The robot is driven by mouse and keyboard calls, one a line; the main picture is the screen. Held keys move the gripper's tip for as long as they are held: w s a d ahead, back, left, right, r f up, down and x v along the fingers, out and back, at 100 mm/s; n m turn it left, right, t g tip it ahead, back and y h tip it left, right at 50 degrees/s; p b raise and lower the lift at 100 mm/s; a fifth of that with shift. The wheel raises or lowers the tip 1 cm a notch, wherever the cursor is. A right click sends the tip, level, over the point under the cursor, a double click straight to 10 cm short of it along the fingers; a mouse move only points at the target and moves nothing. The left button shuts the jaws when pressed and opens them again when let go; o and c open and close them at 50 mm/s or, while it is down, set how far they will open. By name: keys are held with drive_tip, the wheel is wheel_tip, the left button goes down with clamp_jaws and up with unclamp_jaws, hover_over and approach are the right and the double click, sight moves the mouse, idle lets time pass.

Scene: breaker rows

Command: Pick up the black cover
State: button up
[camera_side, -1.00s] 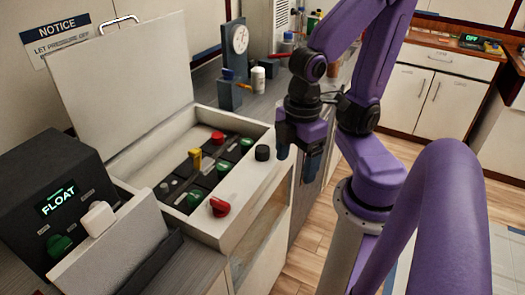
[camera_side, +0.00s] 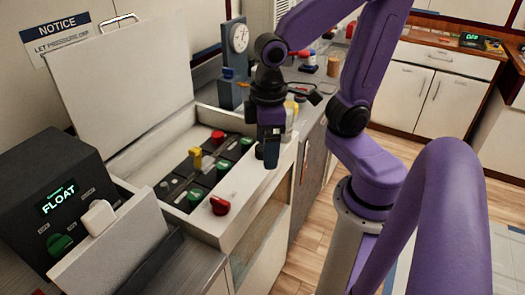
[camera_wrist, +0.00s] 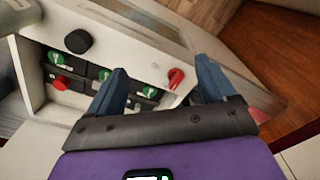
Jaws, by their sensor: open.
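The black cover (camera_wrist: 78,41) is a small round black cap on the pale ledge of the breaker box. In the wrist view it lies up and left of my left finger, outside the jaws. My gripper (camera_wrist: 160,68) is open, with nothing between its two blue-grey fingers. In the side view my gripper (camera_side: 270,150) is above the box's right ledge and hides the cover.
A red knob (camera_side: 220,204) stands on the ledge's near end; the wrist view shows it near the right finger. The open box (camera_side: 245,225) holds green and red buttons and a yellow lever (camera_side: 195,158). Its raised lid (camera_side: 125,80) stands at the back left.

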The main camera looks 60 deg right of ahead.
drive_tip(key=w+d+r+m, duration=0.3)
drive_tip(key=w+d+m, duration=0.5)
drive_tip(key=w+m, duration=0.6)
drive_tip(key=s+d+r+m, duration=0.2)
drive_tip(key=s+d+m, duration=0.4)
drive_tip(key=m, duration=0.5)
drive_tip(key=f, duration=1.2)
drive_tip(key=shift+w+d+f, duration=0.1)
drive_tip(key=shift+d+f, duration=0.05)
drive_tip(key=shift+d, duration=0.05)
drive_tip(key=shift+w+a+f, duration=0.1)
drive_tip(key=shift+f, duration=1.2)
drive_tip(key=shift+w+a+f, duration=0.1)
drive_tip(key=shift+f, duration=1.2)
drive_tip(key=c, duration=1.1)
